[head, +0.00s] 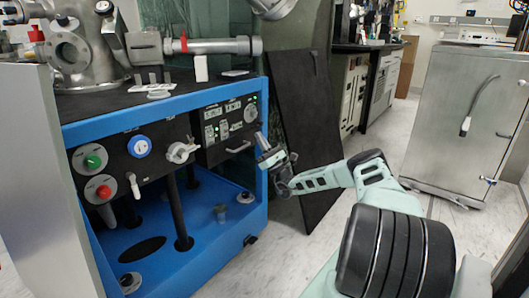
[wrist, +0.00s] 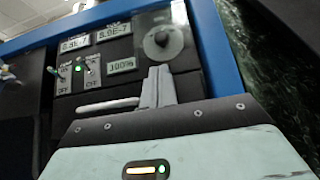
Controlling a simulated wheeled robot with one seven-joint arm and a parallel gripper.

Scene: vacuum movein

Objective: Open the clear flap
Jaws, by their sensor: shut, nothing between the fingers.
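The clear flap (wrist: 178,22) looks like a faint, see-through pane over the round grey knob (wrist: 162,43) at the upper right of the black control panel in the wrist view. The same knob shows in the head view (head: 250,112); the flap's edges are hard to make out there. My gripper (wrist: 158,72) is shut and empty, its fingertips just below the knob. I cannot tell whether they touch the flap. In the head view my gripper (head: 262,140) is at the right edge of the panel.
The panel has lit displays, switches and a pale bar handle (wrist: 107,104) left of my fingers. The blue frame (head: 165,105) carries metal vacuum parts on top. A dark board (head: 305,120) leans behind my arm. A steel cabinet (head: 465,120) stands right; floor between is clear.

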